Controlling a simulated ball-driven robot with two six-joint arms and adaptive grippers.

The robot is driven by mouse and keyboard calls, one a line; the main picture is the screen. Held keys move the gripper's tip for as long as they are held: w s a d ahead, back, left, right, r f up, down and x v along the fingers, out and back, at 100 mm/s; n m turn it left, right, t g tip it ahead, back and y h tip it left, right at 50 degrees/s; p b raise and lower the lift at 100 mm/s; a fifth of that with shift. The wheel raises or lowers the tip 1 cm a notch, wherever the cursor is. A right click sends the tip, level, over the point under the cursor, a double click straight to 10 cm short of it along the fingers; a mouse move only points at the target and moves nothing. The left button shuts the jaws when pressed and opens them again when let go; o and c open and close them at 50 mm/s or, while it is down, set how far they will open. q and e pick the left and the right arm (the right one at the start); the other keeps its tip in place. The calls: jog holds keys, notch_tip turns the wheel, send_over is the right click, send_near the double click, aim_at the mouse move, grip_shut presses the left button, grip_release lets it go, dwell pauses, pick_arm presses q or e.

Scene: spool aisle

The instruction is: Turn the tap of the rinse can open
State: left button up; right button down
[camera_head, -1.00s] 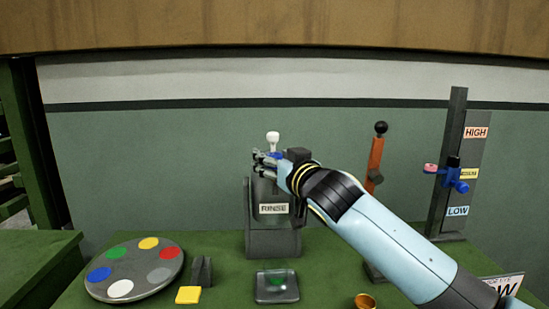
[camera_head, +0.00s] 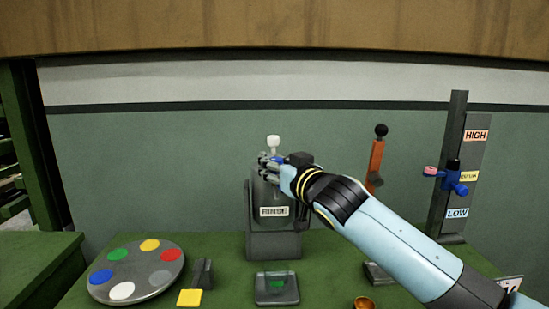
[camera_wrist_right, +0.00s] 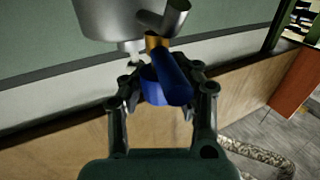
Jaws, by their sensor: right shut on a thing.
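The grey rinse can (camera_head: 262,190) with its label sits on a dark stand at the middle back of the green table. My right gripper (camera_head: 268,164) is in front of its upper part and hides much of it. In the right wrist view, the can's grey body (camera_wrist_right: 105,18) is at the top, and the tap's blue handle (camera_wrist_right: 172,80) shows below a brass-coloured piece (camera_wrist_right: 155,41). The fingers of my right gripper (camera_wrist_right: 163,83) are shut around the blue handle. My left gripper is not in view.
A clear dish (camera_head: 277,288) with something green in it stands below the can. A colour disc (camera_head: 135,271) and a yellow block (camera_head: 189,298) lie to the left. An orange lever (camera_head: 376,160) and a post with level labels (camera_head: 455,120) stand to the right.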

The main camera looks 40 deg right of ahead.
jog(key=shift+r+y, duration=0.1)
jog(key=shift+y, duration=0.2)
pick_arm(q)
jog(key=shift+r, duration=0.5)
pick_arm(e)
jog(key=c, duration=1.5)
grip_release()
jog(key=o, duration=0.5)
jog(key=shift+s, duration=0.2)
jog(key=shift+o, duration=0.5)
jog(key=shift+w, duration=0.1)
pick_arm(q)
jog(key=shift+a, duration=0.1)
pick_arm(e)
jog(key=s, duration=1.2)
jog(key=shift+a, duration=0.4)
